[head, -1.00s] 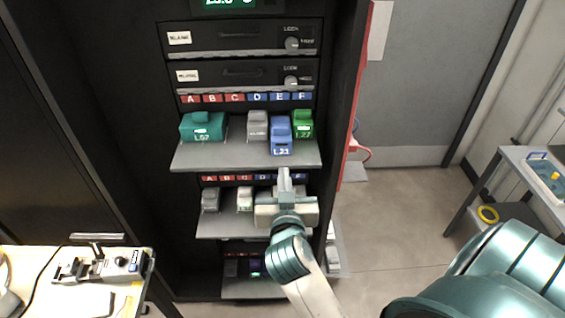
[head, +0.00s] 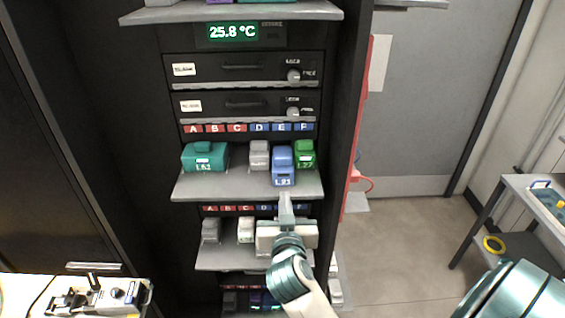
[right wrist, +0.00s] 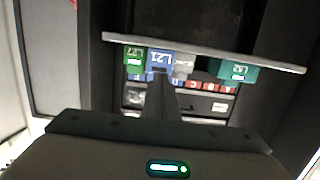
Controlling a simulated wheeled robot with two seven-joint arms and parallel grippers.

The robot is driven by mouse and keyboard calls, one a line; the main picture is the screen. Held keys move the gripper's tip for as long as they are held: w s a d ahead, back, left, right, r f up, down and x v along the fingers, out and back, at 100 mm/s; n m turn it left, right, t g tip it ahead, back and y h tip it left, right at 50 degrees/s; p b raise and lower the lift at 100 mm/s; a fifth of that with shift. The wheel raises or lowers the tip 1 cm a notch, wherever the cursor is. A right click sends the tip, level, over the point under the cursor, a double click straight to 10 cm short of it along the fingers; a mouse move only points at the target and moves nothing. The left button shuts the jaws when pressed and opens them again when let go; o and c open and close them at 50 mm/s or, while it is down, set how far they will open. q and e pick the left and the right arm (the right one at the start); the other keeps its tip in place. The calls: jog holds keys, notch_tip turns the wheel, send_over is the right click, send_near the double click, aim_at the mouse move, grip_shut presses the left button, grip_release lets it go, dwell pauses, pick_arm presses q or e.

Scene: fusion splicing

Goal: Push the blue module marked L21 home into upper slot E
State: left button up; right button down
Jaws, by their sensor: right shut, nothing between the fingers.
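The blue module L21 (head: 283,166) sits on the upper shelf (head: 245,190) below the blue E label (head: 279,127). It sticks out further toward me than the grey module to its left and the green module to its right. It also shows in the right wrist view (right wrist: 160,60). My right gripper (head: 285,200) is shut and empty, with its fingertips just in front of and slightly below the blue module's front face. Whether the tips touch the module I cannot tell. My left gripper is not in view.
A teal module (head: 204,158), a grey module (head: 259,155) and a green module L27 (head: 305,153) stand on the same shelf. A lower shelf (head: 225,258) holds grey and white modules. A bench with a device (head: 100,296) stands at lower left, a side table (head: 515,195) at right.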

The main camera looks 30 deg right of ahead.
aim_at(283, 177)
jog(key=shift+b+x, duration=0.8)
jog(key=shift+x, duration=4.3)
jog(key=shift+r+b+x, duration=0.15)
jog(key=shift+r+x, duration=0.05)
jog(key=shift+x, duration=1.1)
jog(key=shift+r+b+x, duration=0.15)
jog(key=shift+r+x, duration=0.05)
jog(key=shift+x, duration=1.05)
jog(key=shift+f+p+v, duration=0.2)
jog(key=shift+p+v, duration=0.15)
jog(key=shift+v, duration=1.1)
jog(key=shift+f+p+v, duration=0.2)
jog(key=shift+v, duration=1.1)
jog(key=shift+f+p+v, duration=0.2)
jog(key=shift+v, duration=1.05)
jog(key=shift+s+a+f, duration=0.1)
jog(key=shift+f, duration=0.05)
